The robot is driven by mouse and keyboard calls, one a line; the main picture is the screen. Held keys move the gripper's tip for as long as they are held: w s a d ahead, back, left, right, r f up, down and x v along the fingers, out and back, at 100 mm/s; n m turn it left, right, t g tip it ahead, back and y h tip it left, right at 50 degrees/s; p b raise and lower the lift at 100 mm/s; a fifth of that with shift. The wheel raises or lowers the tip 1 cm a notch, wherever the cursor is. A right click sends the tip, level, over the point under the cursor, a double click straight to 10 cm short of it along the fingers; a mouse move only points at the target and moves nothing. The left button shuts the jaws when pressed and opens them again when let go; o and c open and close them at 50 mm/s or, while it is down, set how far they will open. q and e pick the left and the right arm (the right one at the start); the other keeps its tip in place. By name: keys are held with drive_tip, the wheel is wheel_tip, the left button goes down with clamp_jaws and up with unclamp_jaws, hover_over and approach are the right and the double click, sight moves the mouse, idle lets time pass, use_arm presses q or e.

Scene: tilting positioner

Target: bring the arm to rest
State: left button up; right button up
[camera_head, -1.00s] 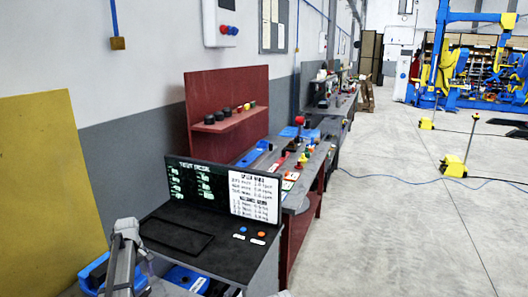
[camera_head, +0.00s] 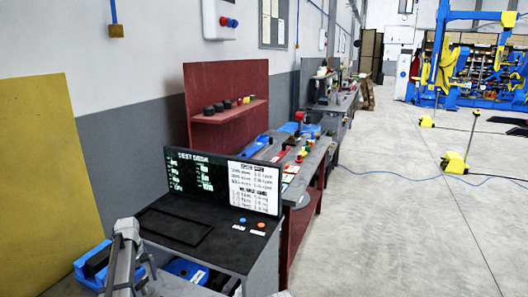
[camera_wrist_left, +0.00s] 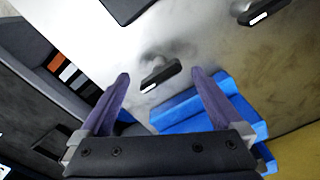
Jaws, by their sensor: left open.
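My left arm (camera_head: 124,262) stands at the lower left of the head view, beside the black test desk. Its gripper (camera_wrist_left: 160,75) shows in the left wrist view with two purple-grey fingers spread apart. The gap between the fingers is empty. A blue block-like thing (camera_wrist_left: 232,105) lies beyond the right finger, and a dark handle-like bar (camera_wrist_left: 160,74) on a pale surface shows behind the gap. I cannot tell how far off they are. My right gripper is not in view.
The test desk (camera_head: 170,232) with its screen (camera_head: 222,182) stands close to my left arm. A blue holder (camera_head: 92,265) is left of the arm. A red-backed bench (camera_head: 228,98) runs behind. A yellow panel (camera_head: 45,175) is at left.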

use_arm(q)
drive_tip(key=m, duration=1)
drive_tip(key=shift+m, duration=0.3)
